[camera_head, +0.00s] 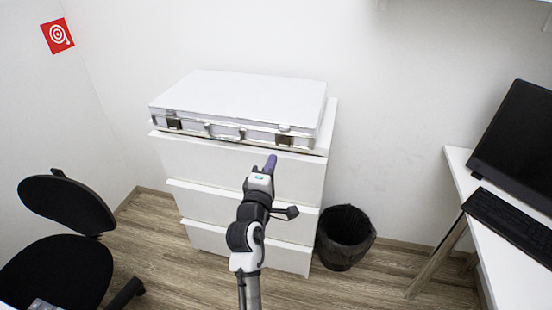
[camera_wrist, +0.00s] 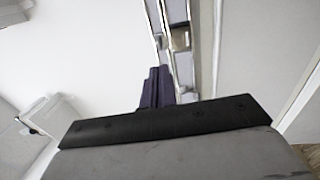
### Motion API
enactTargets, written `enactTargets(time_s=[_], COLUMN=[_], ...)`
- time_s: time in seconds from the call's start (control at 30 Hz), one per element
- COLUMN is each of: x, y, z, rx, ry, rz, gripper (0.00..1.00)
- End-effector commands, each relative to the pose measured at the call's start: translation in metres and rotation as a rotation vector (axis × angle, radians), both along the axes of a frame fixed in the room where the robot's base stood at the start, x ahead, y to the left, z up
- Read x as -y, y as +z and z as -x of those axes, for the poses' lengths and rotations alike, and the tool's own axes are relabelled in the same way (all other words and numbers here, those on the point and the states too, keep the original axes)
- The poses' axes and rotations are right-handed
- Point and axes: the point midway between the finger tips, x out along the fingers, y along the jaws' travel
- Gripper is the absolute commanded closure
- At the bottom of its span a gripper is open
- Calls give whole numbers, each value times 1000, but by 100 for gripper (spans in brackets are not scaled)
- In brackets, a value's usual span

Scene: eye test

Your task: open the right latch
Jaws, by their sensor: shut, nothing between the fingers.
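A closed white case (camera_head: 240,95) with metal edging lies on a white drawer cabinet. Its right latch (camera_head: 284,139) is a small brownish plate on the front face, with a silver piece above it; whether it is open is too small to tell. A left latch (camera_head: 174,124) and a handle (camera_head: 226,132) show on the same face. My gripper (camera_head: 270,160) has purple fingers, shut and empty, in front of the case, just below and left of the right latch in the head view. In the wrist view, the shut fingers (camera_wrist: 157,86) point towards the metal-edged front, near a brownish latch (camera_wrist: 180,40); contact cannot be told.
The white drawer cabinet (camera_head: 240,176) stands against the wall. A black waste bin (camera_head: 344,236) is right of it. A black chair (camera_head: 66,205) is at the left. A white desk (camera_head: 505,262) with a monitor (camera_head: 520,135) and keyboard (camera_head: 510,222) is at the right.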

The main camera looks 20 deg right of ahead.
Motion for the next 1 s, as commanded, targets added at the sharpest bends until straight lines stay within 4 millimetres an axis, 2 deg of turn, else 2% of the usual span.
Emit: enactTargets(time_s=[0.1,0.23,0.8,0.87,0.93,1.0], x=[-11,-16,-18,-25,-43,-73], y=[1,3,5,9,20,39], z=[15,23,26,23,17,9], rx=[1,0,-1,16,60,133], ry=[2,1,0,19,70,158], rz=[1,0,-1,-8,-29,-70], gripper=[100,100,100,100,100,100])
